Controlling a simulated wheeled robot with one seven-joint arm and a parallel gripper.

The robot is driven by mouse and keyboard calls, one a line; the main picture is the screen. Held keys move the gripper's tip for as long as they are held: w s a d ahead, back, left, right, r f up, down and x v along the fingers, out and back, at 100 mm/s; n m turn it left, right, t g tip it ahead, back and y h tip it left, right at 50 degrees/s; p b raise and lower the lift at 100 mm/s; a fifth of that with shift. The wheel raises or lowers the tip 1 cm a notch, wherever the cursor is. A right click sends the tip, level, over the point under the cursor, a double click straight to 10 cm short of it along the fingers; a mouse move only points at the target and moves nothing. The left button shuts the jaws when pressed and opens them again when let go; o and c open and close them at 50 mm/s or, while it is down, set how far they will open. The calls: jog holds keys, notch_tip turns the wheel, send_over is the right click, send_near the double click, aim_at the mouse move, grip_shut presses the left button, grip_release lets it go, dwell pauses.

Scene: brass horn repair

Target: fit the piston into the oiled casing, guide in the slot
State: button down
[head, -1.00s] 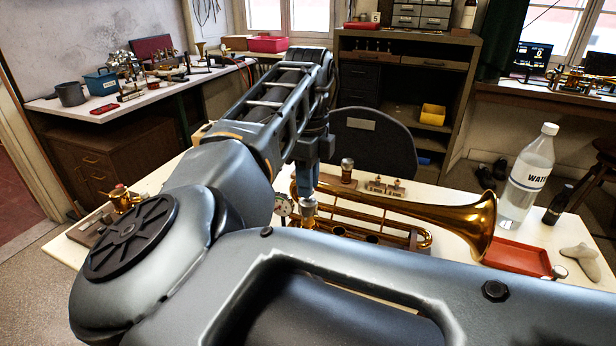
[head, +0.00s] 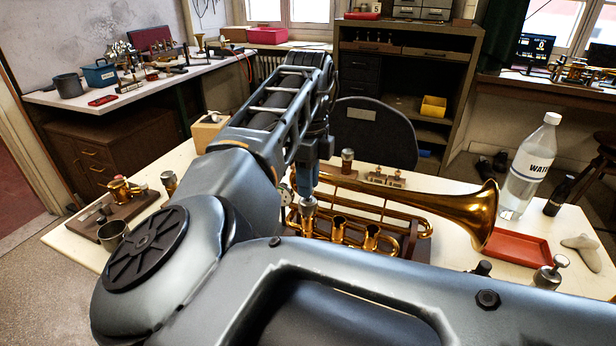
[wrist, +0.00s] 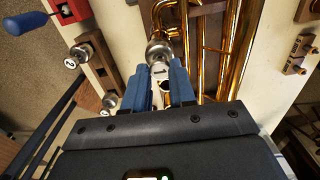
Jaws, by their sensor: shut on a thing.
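My gripper (head: 308,184) has blue fingers and points down over the brass trumpet (head: 440,207) on the table. It is shut on the silver piston (head: 308,207), at the leftmost of the trumpet's valve casings (head: 308,228). The piston stands about upright; I cannot tell how far it is inside the casing, if at all. In the wrist view the silver piston (wrist: 159,50) shows at the tips of the blue fingers (wrist: 161,85). The guide and the slot cannot be made out. Two other casings (head: 338,231) stand open to the right.
A wooden block with brass fittings (head: 125,200) and a metal cup (head: 113,235) are at the left. In the wrist view, numbered silver caps (wrist: 82,55) sit on a wooden strip. A red tray (head: 517,250), a water bottle (head: 530,165) and a plunger can (head: 550,273) stand right.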

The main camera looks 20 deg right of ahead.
jog(key=shift+f, duration=0.4)
jog(key=c, duration=0.8)
grip_release()
jog(key=shift+c, duration=0.2)
jog(key=shift+r+b, duration=0.4)
jog(key=shift+r, duration=3.5)
jog(key=shift+r, duration=0.1)
